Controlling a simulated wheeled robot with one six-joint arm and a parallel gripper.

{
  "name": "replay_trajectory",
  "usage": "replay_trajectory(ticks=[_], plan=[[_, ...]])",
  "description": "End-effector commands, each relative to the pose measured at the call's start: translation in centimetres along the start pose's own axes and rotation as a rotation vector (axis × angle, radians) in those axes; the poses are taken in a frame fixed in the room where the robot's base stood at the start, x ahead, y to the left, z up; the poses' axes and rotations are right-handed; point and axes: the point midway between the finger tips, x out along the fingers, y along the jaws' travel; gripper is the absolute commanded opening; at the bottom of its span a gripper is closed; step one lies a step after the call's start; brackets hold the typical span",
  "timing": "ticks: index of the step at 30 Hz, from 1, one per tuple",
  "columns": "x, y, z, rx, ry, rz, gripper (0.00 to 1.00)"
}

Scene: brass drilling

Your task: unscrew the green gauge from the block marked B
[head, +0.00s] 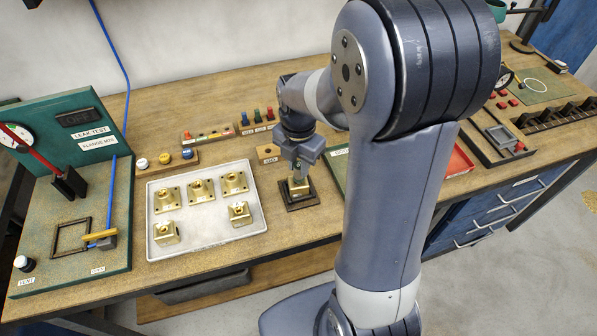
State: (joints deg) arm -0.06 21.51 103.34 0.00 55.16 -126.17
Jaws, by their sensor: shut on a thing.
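My gripper (299,173) points down over a small dark square fixture (302,206) on the bench, just right of the metal tray. A brass block (299,187) sits in that fixture under my fingers. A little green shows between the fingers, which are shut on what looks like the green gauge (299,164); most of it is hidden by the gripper. I cannot read any mark B on the block, nor tell how deep the gauge sits in it.
A pale tray (157,190) with several brass blocks lies to the left. A wooden rack (256,128) with blue, green and red pieces stands behind. A small wooden block (268,154) stands close behind my gripper. The green leak-test station (120,265) is at far left.

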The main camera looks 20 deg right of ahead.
Motion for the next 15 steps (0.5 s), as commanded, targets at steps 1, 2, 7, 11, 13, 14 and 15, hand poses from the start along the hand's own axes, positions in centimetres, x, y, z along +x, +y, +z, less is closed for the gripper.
replay_trajectory(ticks=[1,2,7,11,13,14,15], plan=[[-0.01,0.01,0.0,0.001,0.0,0.0,0.23],[-0.01,0.01,0.0,0.001,0.0,0.0,0.25],[-0.01,0.01,0.01,0.002,0.0,0.0,0.37],[-0.02,0.01,0.01,0.003,0.0,0.0,0.37],[-0.02,0.01,0.01,0.009,0.0,0.0,0.37],[-0.02,0.01,0.01,0.018,0.0,0.0,0.37],[-0.03,0.01,0.01,0.04,0.0,0.0,0.37]])
